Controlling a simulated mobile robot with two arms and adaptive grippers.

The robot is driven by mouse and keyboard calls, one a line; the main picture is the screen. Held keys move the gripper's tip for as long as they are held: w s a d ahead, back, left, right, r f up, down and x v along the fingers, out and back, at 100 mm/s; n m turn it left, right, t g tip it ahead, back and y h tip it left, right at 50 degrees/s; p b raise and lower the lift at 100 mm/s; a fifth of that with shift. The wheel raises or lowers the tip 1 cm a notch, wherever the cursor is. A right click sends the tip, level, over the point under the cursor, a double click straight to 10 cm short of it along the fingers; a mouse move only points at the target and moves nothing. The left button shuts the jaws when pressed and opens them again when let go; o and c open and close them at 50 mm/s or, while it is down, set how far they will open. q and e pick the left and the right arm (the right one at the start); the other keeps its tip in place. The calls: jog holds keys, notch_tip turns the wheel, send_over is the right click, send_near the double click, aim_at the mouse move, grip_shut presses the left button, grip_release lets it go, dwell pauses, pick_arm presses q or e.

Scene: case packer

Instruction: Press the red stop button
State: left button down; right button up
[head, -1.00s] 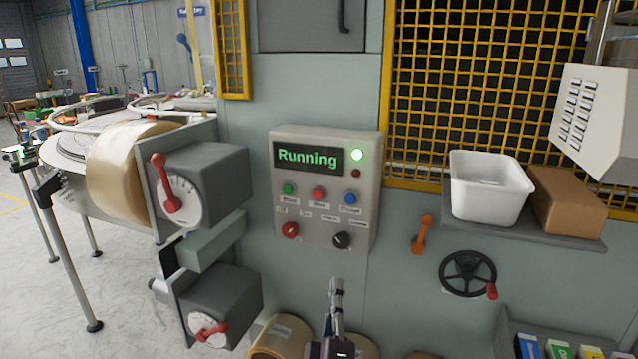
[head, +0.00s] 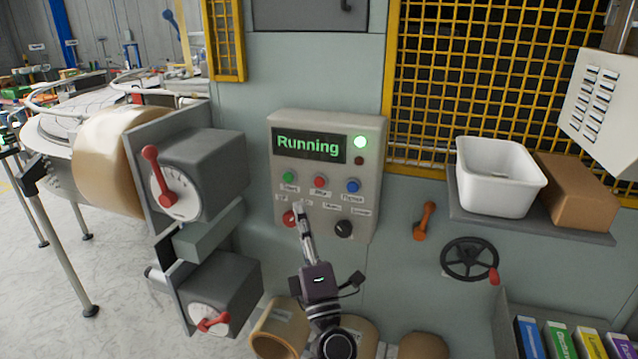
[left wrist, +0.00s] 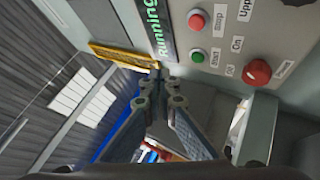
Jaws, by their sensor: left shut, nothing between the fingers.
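The red stop button (head: 319,182) is on the grey control panel (head: 372,215), between a green button (head: 289,177) and a blue button (head: 353,186). The red button also shows in the left wrist view (left wrist: 196,21), with the green button (left wrist: 197,56) beside it. My left gripper (head: 298,206) is shut and empty. In the head view its tip is below and a little left of the red button, partly over the red knob (head: 288,218). In the left wrist view the fingertips (left wrist: 157,78) are apart from the buttons. My right gripper is not in view.
The panel display (head: 310,146) reads "Running" and a green lamp (head: 361,142) is lit. A black knob (head: 344,229) is at the lower right of the panel. A grey box with a red lever (head: 155,175) stands to the left. An orange handle (head: 424,221) is to the right.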

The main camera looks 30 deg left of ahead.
aim_at(319, 182)
pick_arm(q)
jog(key=shift+w+a+b, duration=0.35)
jog(key=shift+w+b, duration=0.2)
jog(key=shift+w, duration=0.85)
jog(key=shift+w+a+b, duration=0.35)
jog(key=shift+w+b, duration=0.15)
jog(key=shift+w, duration=0.9)
jog(key=shift+w+a+b, duration=0.35)
jog(key=shift+w+b, duration=0.2)
jog(key=shift+w, duration=0.85)
jog(key=shift+w, duration=0.1)
jog(key=shift+w+a, duration=0.1)
jog(key=shift+w, duration=0.25)
jog(key=shift+w+a+b, duration=0.1)
jog(key=shift+w+b, duration=0.25)
jog(key=shift+b, duration=0.15)
jog(key=shift+s, duration=0.1)
jog(key=shift+s+d+p, duration=0.2)
jog(key=shift+s+p, duration=0.25)
jog(key=shift+s, duration=0.3)
